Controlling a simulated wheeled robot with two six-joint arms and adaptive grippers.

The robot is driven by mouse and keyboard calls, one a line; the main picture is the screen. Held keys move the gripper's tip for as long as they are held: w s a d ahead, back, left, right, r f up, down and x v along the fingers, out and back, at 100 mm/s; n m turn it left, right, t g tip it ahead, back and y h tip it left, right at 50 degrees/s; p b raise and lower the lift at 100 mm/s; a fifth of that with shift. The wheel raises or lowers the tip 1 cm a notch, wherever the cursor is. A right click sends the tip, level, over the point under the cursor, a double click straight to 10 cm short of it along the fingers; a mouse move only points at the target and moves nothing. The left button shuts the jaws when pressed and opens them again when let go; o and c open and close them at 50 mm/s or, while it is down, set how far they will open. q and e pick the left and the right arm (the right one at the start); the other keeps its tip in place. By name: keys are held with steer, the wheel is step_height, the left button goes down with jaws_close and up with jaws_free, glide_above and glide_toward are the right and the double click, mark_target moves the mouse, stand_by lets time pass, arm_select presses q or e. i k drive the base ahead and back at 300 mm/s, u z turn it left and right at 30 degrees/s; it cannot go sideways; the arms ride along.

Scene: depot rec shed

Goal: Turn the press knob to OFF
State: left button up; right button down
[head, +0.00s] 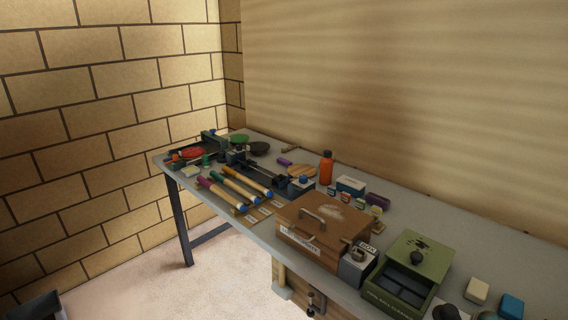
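A small grey box (356,267) with a round dark dial (358,254) on its top stands on the workbench, just right of the brown case. Neither of my grippers is in view.
The grey workbench (398,212) is crowded. A brown case (322,229) with a handle, several coloured-handled tools (223,193), an orange bottle (326,167) and a purple roll (377,201) stand on it. Two erasers sit at right.

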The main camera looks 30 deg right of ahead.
mark_target(303, 179)
steer(key=i, duration=2.45)
steer(key=z, duration=3.15)
